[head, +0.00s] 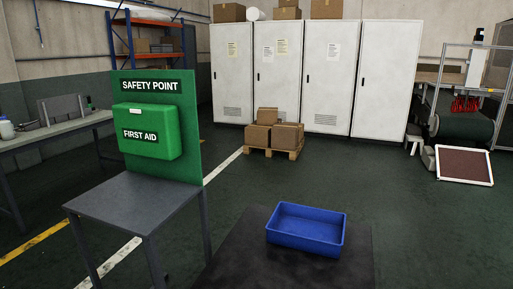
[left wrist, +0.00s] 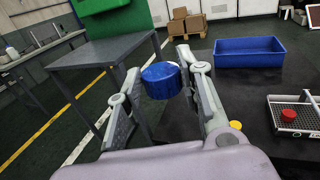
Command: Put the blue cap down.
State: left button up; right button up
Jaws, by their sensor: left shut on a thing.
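The blue cap (left wrist: 161,82) is a short round piece, seen in the left wrist view. My left gripper (left wrist: 160,66) is shut on it, with one finger on each side. The cap is held in the air, in front of the gap between a grey side table and a dark work surface (left wrist: 185,118). The head view shows neither the cap nor either gripper. My right gripper is in neither view.
A blue bin (left wrist: 249,42) stands on the dark surface and looks empty; the head view shows it too (head: 305,250). A tray (left wrist: 274,101) with a red cap (left wrist: 289,115) is at right. The grey side table (head: 140,205) before the first aid board is bare.

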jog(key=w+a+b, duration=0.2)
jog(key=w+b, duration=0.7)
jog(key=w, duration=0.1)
pick_arm(q)
jog(key=w+f+h+b, duration=0.1)
jog(key=w+f+b, duration=0.3)
jog(key=w+f, duration=0.3)
jog(key=w+f+m+h+b, duration=0.1)
jog(key=w+f+b, duration=0.3)
jog(key=w, duration=1.2)
notch_tip(320, 180, down, 3)
jog(key=shift+w+a+f+b, duration=0.15)
jog(key=shift+a+b, duration=0.15)
jog(key=shift+a, duration=0.15)
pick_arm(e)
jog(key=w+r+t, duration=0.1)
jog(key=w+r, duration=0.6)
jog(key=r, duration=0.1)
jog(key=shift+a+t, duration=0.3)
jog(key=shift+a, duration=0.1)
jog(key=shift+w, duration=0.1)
